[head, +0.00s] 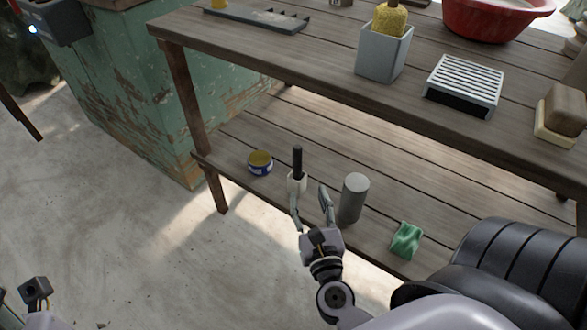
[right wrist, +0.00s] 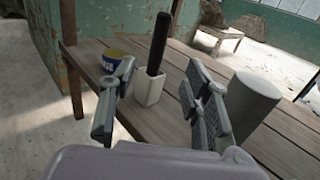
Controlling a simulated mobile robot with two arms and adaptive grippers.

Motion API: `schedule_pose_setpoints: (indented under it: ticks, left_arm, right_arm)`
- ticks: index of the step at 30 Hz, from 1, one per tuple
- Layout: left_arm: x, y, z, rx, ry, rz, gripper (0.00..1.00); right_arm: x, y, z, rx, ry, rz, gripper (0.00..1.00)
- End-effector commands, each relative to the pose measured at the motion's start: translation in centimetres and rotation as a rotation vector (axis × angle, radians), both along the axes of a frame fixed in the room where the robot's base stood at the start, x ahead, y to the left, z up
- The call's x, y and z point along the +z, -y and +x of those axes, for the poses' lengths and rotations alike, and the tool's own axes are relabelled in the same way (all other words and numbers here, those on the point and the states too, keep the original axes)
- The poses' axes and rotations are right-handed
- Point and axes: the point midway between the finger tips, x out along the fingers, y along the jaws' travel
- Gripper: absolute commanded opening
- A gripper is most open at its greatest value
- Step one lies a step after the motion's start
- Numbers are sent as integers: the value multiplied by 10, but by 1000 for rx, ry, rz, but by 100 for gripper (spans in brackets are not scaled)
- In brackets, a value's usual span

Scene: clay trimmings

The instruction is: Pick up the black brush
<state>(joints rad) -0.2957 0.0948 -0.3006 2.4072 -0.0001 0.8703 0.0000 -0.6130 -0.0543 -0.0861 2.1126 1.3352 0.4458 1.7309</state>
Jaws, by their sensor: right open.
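The black brush (head: 297,161) stands upright in a small white holder (head: 292,184) on the lower shelf. In the right wrist view the brush (right wrist: 158,45) rises from the white holder (right wrist: 149,88), between the two fingers as seen there. My right gripper (head: 309,192) is open and empty, just in front of the holder; its fingers also show in the right wrist view (right wrist: 160,72). No contact with the brush is visible. Part of my left arm's end (head: 36,291) shows at the bottom left corner; its jaws cannot be made out.
A blue and yellow tin (head: 260,164) stands left of the holder. A grey cylinder (head: 353,199) stands close to the right finger, with a crumpled green cloth (head: 406,239) further right.

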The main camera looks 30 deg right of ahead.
Motion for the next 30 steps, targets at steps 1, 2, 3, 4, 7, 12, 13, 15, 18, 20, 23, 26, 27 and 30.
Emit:
schedule_pose_setpoints:
  ticks: [1,2,3,4,7,12,13,15,18,20,23,26,27,30]
  left_arm:
    - [1,0,0,0,-5,1,44]
    - [1,0,0,-1,-8,0,44]
    - [0,0,0,0,-12,1,44]
    - [0,0,-1,0,-16,1,44]
    - [-1,-1,-2,-1,-24,-1,44]
    - [-2,-1,-2,-1,-31,-2,44]
    - [-2,-1,-2,-1,-32,-2,44]
    - [-3,-1,-2,-1,-33,-2,44]
    - [-2,-1,-2,-2,-35,-2,44]
    - [0,-1,-2,-2,-36,-1,44]
    - [2,-1,-2,-2,-36,-1,44]
    - [1,-1,-2,-2,-36,-1,44]
    - [1,-1,-2,-2,-36,-1,44]
    - [1,-1,-2,-2,-36,-1,44]
  right_arm:
    - [3,5,12,-2,6,1,44]
    - [3,7,18,-2,5,1,44]
    - [3,10,26,-1,3,0,44]
    - [3,13,32,-1,4,0,44]
    - [3,21,51,0,3,0,44]
    - [1,29,71,2,-1,-2,44]
    - [1,29,73,2,-1,-2,44]
    - [1,31,76,2,-1,-3,44]
    - [2,34,83,2,0,-3,44]
    - [4,37,92,2,1,-4,44]
    - [6,43,107,3,1,-4,44]
    - [4,48,118,3,0,-3,44]
    - [4,49,121,3,-1,-4,44]
    - [3,51,124,3,-2,-4,44]
